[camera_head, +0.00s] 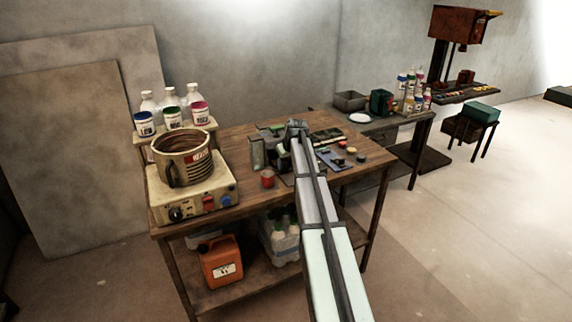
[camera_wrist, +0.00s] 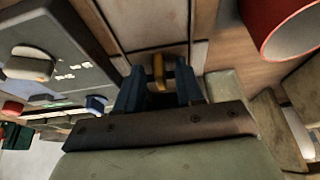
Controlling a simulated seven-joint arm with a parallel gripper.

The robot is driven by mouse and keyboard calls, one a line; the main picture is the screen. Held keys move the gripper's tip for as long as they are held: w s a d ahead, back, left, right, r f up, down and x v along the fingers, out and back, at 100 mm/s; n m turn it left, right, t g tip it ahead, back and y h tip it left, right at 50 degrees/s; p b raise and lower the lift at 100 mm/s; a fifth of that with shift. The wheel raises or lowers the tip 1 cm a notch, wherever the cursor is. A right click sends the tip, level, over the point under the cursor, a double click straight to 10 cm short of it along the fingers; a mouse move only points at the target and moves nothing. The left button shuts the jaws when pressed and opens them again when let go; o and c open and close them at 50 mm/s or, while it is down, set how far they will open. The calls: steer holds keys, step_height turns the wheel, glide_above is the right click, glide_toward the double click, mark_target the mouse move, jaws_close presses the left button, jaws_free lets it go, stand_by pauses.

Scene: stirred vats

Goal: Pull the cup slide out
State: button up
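In the wrist view, a small orange-yellow pull (camera_wrist: 158,70) stands on a brown wooden face with dark seams (camera_wrist: 140,22). This may be the front of the cup slide; I cannot tell for sure. My gripper (camera_wrist: 160,82) has two blue fingers, one on each side of the pull. Gaps show between the pull and both fingers, so the gripper is open. In the head view, my arm reaches over the wooden bench and hides the slide and my fingertips. A red cup (camera_head: 267,179) stands on the bench left of my arm; a red cup also shows in the wrist view (camera_wrist: 284,24).
A grey control box (camera_wrist: 45,55) with knobs and buttons lies close left of my fingers. On the bench (camera_head: 240,209), a pot (camera_head: 184,172) stands on a heater (camera_head: 196,203) at left. Small coloured pieces (camera_head: 346,150) lie right of my arm. Free floor lies at right.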

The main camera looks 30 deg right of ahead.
steer(key=shift+f, duration=0.1)
jaws_close()
stand_by(0.3)
stand_by(1.2)
